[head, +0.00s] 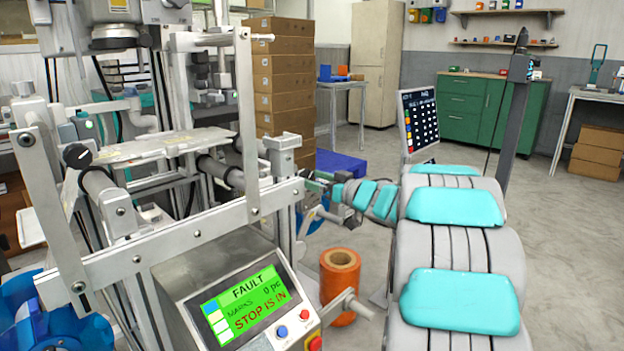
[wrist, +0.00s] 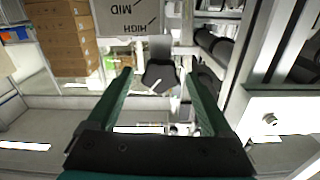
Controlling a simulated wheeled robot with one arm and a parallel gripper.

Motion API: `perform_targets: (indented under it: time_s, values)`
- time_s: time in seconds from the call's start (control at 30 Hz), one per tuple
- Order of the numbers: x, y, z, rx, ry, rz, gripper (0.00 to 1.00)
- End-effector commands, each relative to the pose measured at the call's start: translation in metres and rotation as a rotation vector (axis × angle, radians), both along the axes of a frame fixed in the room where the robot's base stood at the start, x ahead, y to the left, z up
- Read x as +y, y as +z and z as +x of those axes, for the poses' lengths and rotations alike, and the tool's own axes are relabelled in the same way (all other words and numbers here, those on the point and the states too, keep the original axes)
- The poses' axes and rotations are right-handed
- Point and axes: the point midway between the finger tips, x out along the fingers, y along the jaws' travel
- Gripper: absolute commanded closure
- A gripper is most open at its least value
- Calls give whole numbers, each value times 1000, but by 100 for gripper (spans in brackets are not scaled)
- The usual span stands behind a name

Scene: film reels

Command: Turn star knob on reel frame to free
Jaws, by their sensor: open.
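In the wrist view a dark knob-like part (wrist: 160,72) with a pale pointer-like strip shows between and beyond my fingertips. It looks like the star knob, but its shape is too small to be sure. A grey plate (wrist: 128,15) above it carries the words MID and HIGH upside down. My gripper (wrist: 157,76) is open, its two green fingers on either side of the knob in the picture; I cannot tell whether they touch it. In the head view my gripper (head: 318,181) is at the right side of the metal reel frame (head: 180,233), and the knob cannot be made out.
A control panel (head: 245,303) reads FAULT, MARKS 0 pc, STOP IS IN. An orange spool (head: 339,285) stands below my arm. Stacked cardboard boxes (head: 280,85) stand behind the frame. Floor is clear toward the green cabinet (head: 490,110).

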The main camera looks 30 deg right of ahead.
Motion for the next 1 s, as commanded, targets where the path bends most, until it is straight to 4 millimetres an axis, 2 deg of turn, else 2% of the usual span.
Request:
perform_targets:
  time_s: [0.2, 0.9, 1.0]
  values:
    - [0, 0, 0, 0, 0, -1, 16]
    - [0, 1, 0, -1, -1, -1, 95]
    - [0, 1, 0, -1, 0, -1, 100]
